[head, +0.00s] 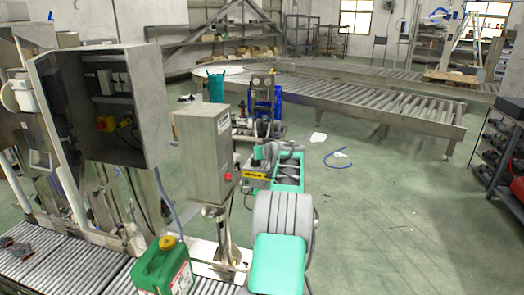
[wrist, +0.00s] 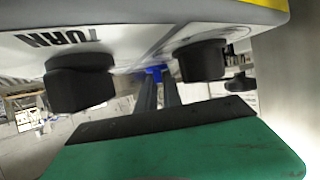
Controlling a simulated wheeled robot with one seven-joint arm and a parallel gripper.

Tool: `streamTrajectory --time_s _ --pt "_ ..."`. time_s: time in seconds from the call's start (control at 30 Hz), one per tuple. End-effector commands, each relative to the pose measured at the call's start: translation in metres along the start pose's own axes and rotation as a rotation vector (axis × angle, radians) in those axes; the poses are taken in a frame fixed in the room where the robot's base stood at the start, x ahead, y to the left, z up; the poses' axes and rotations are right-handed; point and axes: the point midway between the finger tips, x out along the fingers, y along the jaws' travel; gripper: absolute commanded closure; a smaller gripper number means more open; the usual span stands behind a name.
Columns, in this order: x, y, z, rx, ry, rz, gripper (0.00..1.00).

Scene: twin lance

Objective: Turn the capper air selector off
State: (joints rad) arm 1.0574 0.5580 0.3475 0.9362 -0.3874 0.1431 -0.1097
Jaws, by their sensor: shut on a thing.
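My gripper (wrist: 157,85) is at the panel. Its wide green part with a black edge fills the bottom. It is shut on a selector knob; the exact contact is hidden. The selector's handle position is not readable.
A grey control box with a red button (head: 205,150) stands just left of my arm. An open cabinet (head: 112,105) is further left. A green jerrycan (head: 163,268) stands near the front, by a roller conveyor (head: 65,265). The floor to the right is mostly clear.

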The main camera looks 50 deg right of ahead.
Motion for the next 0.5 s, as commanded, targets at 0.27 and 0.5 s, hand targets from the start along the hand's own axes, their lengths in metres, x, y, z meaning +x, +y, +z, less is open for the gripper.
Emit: streamTrajectory --time_s 0.27,0.5 --pt "0.0001 -0.0005 0.0001 0.001 0.0 0.002 1.0" --pt "0.0012 -0.0029 0.0023 0.023 0.001 0.055 1.0"
